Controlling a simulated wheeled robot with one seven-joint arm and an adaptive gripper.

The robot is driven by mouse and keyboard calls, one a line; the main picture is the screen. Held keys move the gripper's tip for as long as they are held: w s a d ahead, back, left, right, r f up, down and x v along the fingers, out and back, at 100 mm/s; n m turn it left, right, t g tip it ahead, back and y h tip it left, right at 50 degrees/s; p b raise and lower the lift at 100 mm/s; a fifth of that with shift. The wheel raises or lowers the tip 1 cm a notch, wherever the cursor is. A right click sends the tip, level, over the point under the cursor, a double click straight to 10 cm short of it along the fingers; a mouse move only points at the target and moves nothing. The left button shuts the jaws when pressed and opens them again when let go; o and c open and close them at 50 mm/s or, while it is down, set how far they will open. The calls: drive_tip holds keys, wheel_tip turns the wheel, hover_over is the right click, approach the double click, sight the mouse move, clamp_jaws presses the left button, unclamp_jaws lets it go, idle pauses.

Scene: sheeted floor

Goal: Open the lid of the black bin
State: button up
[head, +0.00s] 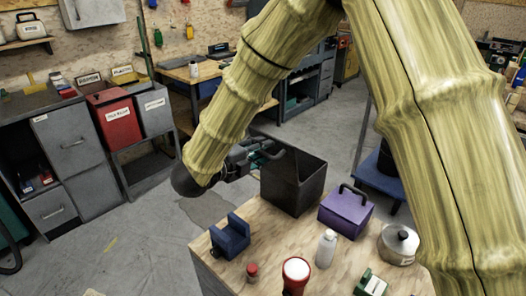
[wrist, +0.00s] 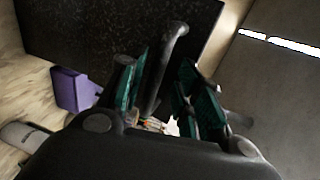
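The black bin (head: 312,190) stands on the wooden table at its far edge, in the middle of the head view. In the wrist view a large dark speckled panel (wrist: 110,30), which looks like part of the bin, fills the upper left. A grey bar handle (wrist: 164,72) juts from it. My gripper (wrist: 162,90) has its two green-padded fingers apart, one on each side of the handle, with some gap visible. In the head view my gripper (head: 250,158) is at the bin's upper left. My arm and gripper hide part of the bin's top, so the lid's angle is unclear.
A purple box (head: 345,208) with a black handle stands right of the bin. A blue holder (head: 230,237), white bottle (head: 326,248), red-based item (head: 296,275) and metal pot (head: 398,243) share the table (head: 262,222). Open floor lies left of the table.

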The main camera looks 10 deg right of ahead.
drive_tip(key=v, duration=1.1)
drive_tip(key=shift+s, duration=0.2)
drive_tip(key=shift+a, duration=0.1)
